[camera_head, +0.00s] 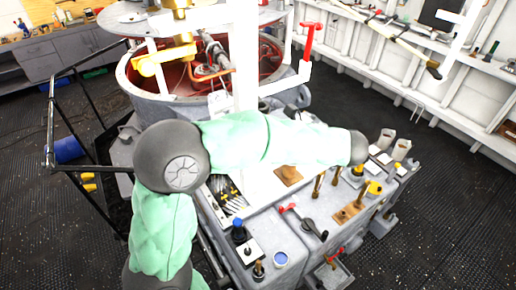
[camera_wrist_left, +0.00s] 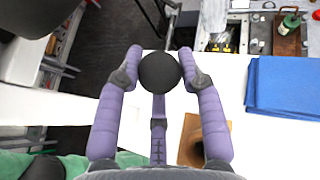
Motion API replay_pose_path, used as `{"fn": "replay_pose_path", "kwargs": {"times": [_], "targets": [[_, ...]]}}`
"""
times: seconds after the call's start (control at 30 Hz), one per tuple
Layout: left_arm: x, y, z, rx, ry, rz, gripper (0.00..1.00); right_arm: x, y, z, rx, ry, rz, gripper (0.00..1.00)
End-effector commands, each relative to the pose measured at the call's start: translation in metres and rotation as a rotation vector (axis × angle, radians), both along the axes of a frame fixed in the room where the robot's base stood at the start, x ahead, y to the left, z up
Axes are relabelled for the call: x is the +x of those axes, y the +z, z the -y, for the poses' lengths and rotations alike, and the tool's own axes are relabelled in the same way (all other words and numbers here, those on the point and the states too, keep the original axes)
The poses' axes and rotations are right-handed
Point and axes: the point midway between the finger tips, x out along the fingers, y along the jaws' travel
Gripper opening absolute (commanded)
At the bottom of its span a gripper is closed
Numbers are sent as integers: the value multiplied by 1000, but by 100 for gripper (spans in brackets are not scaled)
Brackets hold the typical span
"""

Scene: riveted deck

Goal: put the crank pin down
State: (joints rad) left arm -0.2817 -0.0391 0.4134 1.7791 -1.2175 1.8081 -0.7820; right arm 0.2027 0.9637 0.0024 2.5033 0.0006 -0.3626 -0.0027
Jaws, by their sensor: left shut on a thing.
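In the left wrist view my left gripper (camera_wrist_left: 160,68) is shut on a dark round ball-like head, which I take to be the crank pin (camera_wrist_left: 159,72). Its two purple fingers press the head from both sides. Any shank below the head is hidden. The gripper is above a pale worktop (camera_wrist_left: 65,104). A brown block (camera_wrist_left: 190,150) with a dark opening lies on the worktop, just right of the held head and partly behind the right finger. In the head view my green arm covers the gripper and the pin. My right gripper is in neither view.
In the left wrist view a folded blue cloth (camera_wrist_left: 283,86) lies on the right. In the head view the grey bench holds a brown block (camera_head: 288,175), another with brass pins (camera_head: 350,212), a red-handled crank (camera_head: 306,222) and a blue-topped knob (camera_head: 239,234). A large drum (camera_head: 150,90) stands behind.

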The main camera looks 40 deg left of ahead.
Motion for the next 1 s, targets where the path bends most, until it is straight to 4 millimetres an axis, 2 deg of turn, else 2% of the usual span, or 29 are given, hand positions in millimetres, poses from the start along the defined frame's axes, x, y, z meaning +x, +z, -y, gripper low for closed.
{"fn": "replay_pose_path", "kwargs": {"times": [0.03, 0.07, 0.13, 0.33, 0.43, 0.77, 0.8, 0.87, 1.0], "targets": [[-2, -11, -4, 1, 3, -5, 0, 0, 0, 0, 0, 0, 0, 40], [-2, -12, -7, -16, 5, 2, 0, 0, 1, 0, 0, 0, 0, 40], [-3, -5, -14, -120, 9, 26, 0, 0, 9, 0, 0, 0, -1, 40], [-4, -5, -26, -310, 5, 44, 0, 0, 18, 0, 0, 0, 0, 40], [-4, -13, -24, -302, 1, 39, 0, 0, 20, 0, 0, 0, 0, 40], [-4, -16, -24, -300, 1, 38, 0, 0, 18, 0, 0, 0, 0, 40], [-4, -16, -24, -300, 1, 38, 44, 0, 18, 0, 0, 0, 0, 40], [-4, -16, -24, -300, 1, 38, 60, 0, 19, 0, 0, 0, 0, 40], [-4, -16, -24, -299, 1, 38, 62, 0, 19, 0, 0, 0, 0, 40]]}}
